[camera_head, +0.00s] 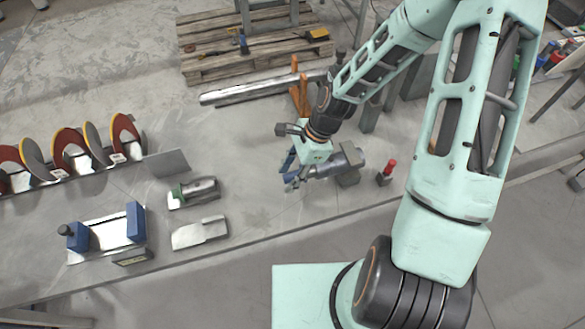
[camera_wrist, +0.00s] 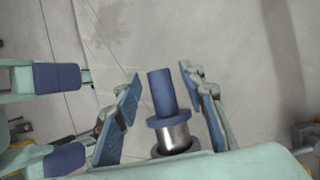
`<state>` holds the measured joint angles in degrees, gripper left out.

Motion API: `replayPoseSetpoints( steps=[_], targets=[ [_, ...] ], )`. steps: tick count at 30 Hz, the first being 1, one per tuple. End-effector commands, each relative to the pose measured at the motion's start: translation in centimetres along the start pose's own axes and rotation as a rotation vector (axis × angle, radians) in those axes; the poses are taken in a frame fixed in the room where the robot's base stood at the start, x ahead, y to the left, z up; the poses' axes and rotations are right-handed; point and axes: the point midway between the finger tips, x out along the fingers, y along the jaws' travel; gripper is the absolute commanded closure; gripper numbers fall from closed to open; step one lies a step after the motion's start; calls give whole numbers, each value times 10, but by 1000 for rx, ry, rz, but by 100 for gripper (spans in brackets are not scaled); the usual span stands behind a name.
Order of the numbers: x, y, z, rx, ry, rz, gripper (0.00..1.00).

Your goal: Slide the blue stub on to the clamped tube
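In the wrist view, a blue stub (camera_wrist: 160,92) with a wider collar sits at the end of a bright silver tube section (camera_wrist: 174,138), in line with it. Whether the silver section belongs to the stub or the clamped tube, I cannot tell. My gripper (camera_wrist: 160,85) has one blue-padded finger on each side of the stub. A clear gap shows on the left; the right finger is close to the collar. In the head view, my gripper (camera_head: 292,176) is at the left end of the clamped tube (camera_head: 326,169), which lies in a grey clamp (camera_head: 348,178). The stub is hard to make out there.
A red-topped item (camera_head: 387,172) stands right of the clamp. Left on the bench are a green-and-silver part (camera_head: 196,191), a flat metal piece (camera_head: 200,233), a blue-ended holder (camera_head: 135,222), an upright plate (camera_head: 166,163) and a row of discs (camera_head: 125,135). A long bar (camera_head: 250,90) lies behind.

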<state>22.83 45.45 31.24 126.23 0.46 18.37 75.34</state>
Motion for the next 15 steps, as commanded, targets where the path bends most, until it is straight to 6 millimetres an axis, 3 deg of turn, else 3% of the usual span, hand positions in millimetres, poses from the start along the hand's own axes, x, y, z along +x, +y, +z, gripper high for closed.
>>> replayPoseSetpoints(
  steps=[8, 15],
  targets=[
    [1, 0, 0, 0, 1, -1, 62],
    [1, 0, 0, 0, 0, -1, 89]
  ],
)
